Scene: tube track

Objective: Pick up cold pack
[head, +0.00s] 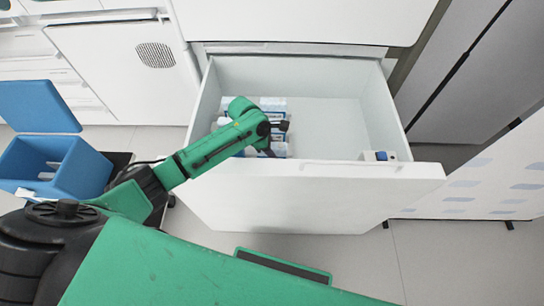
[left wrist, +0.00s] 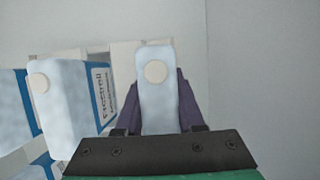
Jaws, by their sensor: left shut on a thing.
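My left gripper (head: 277,136) reaches down into the open white drawer (head: 340,120). In the left wrist view its dark fingers (left wrist: 160,112) are shut on a pale blue-white cold pack (left wrist: 155,88) with a round cream cap or dot, one finger on each side. Another cold pack (left wrist: 62,100) with a blue label side stands to the left in the left wrist view, apart from the held one. In the head view several packs (head: 272,104) lie at the drawer's left side, partly hidden by my left arm. My right gripper is in neither view.
An open blue box (head: 88,170) with its lid up stands at the left. A small blue-and-white item (head: 378,156) sits at the drawer's front right edge. Grey cabinet doors (head: 490,80) stand at the right.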

